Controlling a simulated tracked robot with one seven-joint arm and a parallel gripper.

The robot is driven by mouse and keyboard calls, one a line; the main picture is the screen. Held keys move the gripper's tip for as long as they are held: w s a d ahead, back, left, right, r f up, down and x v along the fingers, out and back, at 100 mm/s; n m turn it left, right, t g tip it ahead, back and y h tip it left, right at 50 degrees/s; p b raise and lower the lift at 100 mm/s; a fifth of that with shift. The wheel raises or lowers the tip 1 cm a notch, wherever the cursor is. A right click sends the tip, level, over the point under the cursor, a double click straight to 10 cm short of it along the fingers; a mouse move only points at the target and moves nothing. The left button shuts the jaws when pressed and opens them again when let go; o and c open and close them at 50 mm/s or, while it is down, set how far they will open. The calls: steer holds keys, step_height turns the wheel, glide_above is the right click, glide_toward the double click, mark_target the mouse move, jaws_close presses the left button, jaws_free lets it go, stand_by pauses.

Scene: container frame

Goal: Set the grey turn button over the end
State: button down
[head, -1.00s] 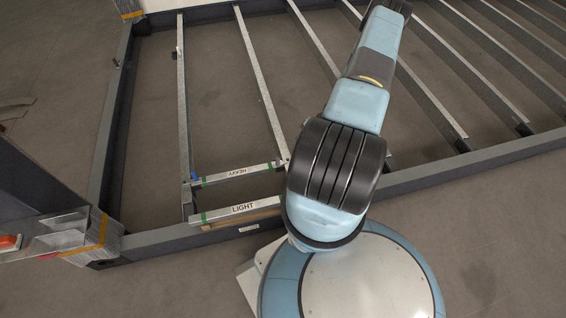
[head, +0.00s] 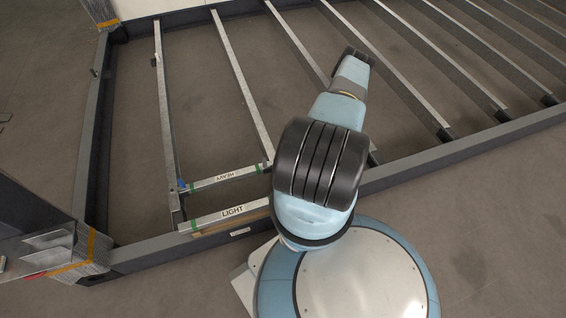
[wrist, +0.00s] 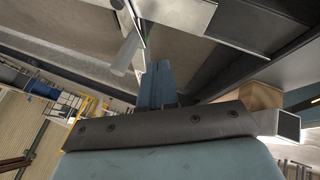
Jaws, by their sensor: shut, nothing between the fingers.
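I cannot make out the grey turn button for sure. In the wrist view a small pale grey tapered piece (wrist: 125,54) shows just left of my gripper (wrist: 157,68); I cannot tell whether it is the button. My gripper's blue-grey fingers are together and empty. My own arm hides the gripper in the head view. The bar labelled LIGHT (head: 258,206) lies by the near side of the frame. The bar labelled HEAVY (head: 204,184) lies behind it. Both have green marks. A small blue piece (head: 181,184) shows at the left end of HEAVY.
The dark container frame (head: 88,150) surrounds several long metal slats (head: 240,80). A wrapped post (head: 85,255) with yellow tape stands at the near left corner. Bare floor (head: 135,130) shows between the slats. My arm blocks part of the near beam.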

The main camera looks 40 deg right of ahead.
steer(key=x, duration=0.3)
steer(key=shift+w, duration=0.1)
steer(key=shift+w+a+r, duration=0.1)
steer(key=shift+w, duration=0.8)
steer(key=shift+w+a+r, duration=0.1)
steer(key=shift+w+a, duration=0.05)
steer(key=shift+w, duration=0.75)
steer(key=shift+d+f, duration=0.1)
steer(key=shift+d, duration=0.05)
